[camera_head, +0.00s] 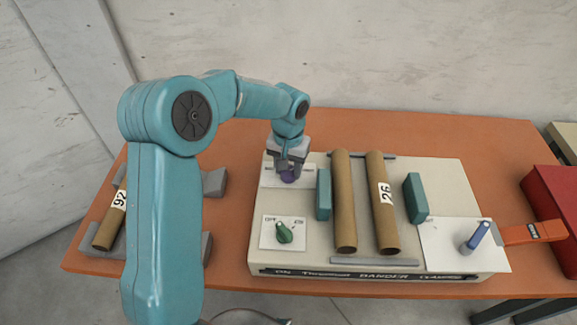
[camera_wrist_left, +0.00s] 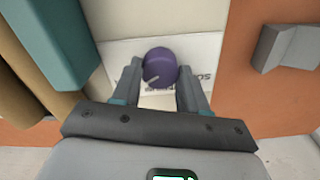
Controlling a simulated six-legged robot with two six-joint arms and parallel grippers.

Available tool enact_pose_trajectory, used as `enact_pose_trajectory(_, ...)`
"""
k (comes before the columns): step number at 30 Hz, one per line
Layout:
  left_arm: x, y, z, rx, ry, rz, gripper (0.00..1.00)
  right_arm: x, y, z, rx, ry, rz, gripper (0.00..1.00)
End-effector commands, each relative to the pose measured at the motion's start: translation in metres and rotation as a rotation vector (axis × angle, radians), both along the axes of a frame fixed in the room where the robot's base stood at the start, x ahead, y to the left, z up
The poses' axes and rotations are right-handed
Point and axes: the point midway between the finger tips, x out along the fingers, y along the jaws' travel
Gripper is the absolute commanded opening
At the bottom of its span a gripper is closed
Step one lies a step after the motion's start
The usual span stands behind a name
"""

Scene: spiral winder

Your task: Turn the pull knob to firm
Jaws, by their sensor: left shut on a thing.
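The pull knob (camera_head: 290,176) is a round purple knob on a white label plate (camera_head: 268,174) at the back left of the cream winder base. My left gripper (camera_head: 290,168) reaches down over it from behind and hides much of it. In the left wrist view the purple knob (camera_wrist_left: 159,68) sits between the two fingers, which are shut on its sides. A pale pointer line on the knob points to the lower left there. The label (camera_wrist_left: 200,72) is upside down and partly covered, with only a few letters showing. My right gripper is not in view.
A green knob (camera_head: 284,233) sits on another label in front. Two cardboard tubes (camera_head: 345,205) lie between teal blocks (camera_head: 323,195). Another tube (camera_head: 108,222) lies on grey supports at the left.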

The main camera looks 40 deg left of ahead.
Motion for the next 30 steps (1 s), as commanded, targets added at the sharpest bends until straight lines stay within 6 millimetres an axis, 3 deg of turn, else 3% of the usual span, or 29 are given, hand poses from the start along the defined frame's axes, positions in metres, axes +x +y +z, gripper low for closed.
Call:
enact_pose_trajectory(8, 0.001, 0.000, 0.001, 0.002, -0.003, -0.004, 0.13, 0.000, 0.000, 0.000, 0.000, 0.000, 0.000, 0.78)
enact_pose_trajectory(9, 0.001, 0.000, 0.001, 0.002, -0.003, -0.004, 0.53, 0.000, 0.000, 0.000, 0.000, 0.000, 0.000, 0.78)
enact_pose_trajectory(11, 0.001, 0.000, 0.001, 0.002, -0.003, -0.004, 0.69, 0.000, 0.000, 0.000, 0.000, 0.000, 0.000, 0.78)
enact_pose_trajectory(22, 0.000, 0.000, 0.006, 0.002, -0.002, -0.002, 0.69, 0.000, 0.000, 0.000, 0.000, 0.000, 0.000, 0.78)
enact_pose_trajectory(26, 0.001, 0.000, 0.028, 0.002, -0.007, -0.003, 0.69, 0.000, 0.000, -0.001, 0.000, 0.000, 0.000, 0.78)
enact_pose_trajectory(30, 0.001, 0.000, 0.066, 0.001, -0.008, -0.002, 0.69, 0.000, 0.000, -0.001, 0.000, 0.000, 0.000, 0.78)
